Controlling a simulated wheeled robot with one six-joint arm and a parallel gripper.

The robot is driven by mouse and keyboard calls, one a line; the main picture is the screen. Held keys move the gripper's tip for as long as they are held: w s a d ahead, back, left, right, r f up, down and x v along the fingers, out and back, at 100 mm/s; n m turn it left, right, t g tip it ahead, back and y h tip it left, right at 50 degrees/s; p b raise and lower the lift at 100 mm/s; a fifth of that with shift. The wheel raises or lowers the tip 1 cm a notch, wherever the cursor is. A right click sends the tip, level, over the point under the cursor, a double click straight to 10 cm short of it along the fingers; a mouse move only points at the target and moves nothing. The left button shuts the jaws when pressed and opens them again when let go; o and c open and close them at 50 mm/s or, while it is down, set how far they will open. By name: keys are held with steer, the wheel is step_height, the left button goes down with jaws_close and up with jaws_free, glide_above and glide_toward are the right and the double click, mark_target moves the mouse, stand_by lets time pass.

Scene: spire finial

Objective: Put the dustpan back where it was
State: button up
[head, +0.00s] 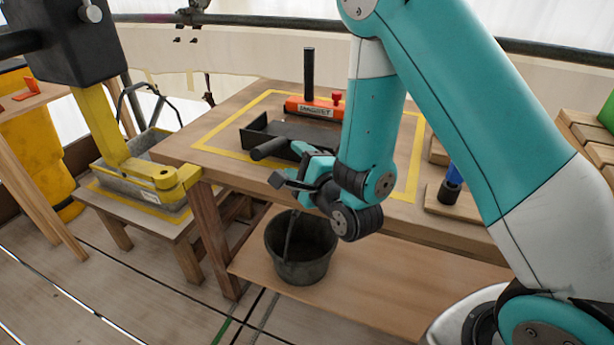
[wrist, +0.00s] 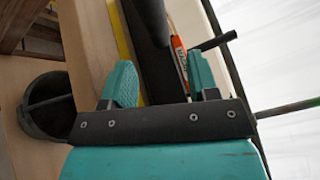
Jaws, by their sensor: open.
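The dustpan (head: 290,134) is a dark, shallow pan lying on the wooden workbench (head: 222,167), inside a yellow taped outline. Its thick black handle (head: 270,149) points toward the bench's front left edge. My gripper (head: 287,165) is open close beside the handle, over the front edge of the bench. In the wrist view, a dark bar (wrist: 148,35), which looks like the handle, lies between my two teal fingers. I cannot tell whether they touch it. Part of the pan is hidden behind my arm.
An orange magnet block (head: 315,107) with an upright black post stands behind the dustpan. A dark bucket (head: 301,250) sits on the lower shelf. A grey tray (head: 150,178) under a yellow arm stands on the low table at left. A blue-and-black item (head: 451,186) stands at right.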

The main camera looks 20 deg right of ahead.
steer(key=shift+s+d+r+p, duration=0.1)
steer(key=shift+s+r+p, duration=0.05)
steer(key=shift+s+p, duration=0.3)
steer(key=shift+s+d+r+p, duration=0.1)
steer(key=shift+s+r+p, duration=0.05)
steer(key=shift+s+p, duration=0.3)
steer(key=s+p, duration=0.1)
steer(key=p, duration=0.1)
steer(key=shift+p, duration=0.35)
steer(key=s+a+r+n+g+y+p, duration=0.1)
steer(key=s+a+r+n+g, duration=0.3)
steer(key=n, duration=0.3)
steer(key=s+a+r+n+g+y, duration=0.2)
steer(key=a+r+n+g, duration=0.2)
steer(key=n+g, duration=0.25)
steer(key=s+d+r+n+g+h, duration=0.1)
steer(key=s+r+n+g, duration=0.2)
steer(key=s+n, duration=0.4)
steer(key=s+d+r+n+g+h, duration=0.1)
steer(key=s+r+n+g, duration=0.3)
steer(key=s, duration=0.6)
steer(key=d+n, duration=0.1)
steer(key=n, duration=0.1)
steer(key=shift+s+r+n, duration=0.25)
steer(key=shift+r+n, duration=0.05)
steer(key=shift+n, duration=0.05)
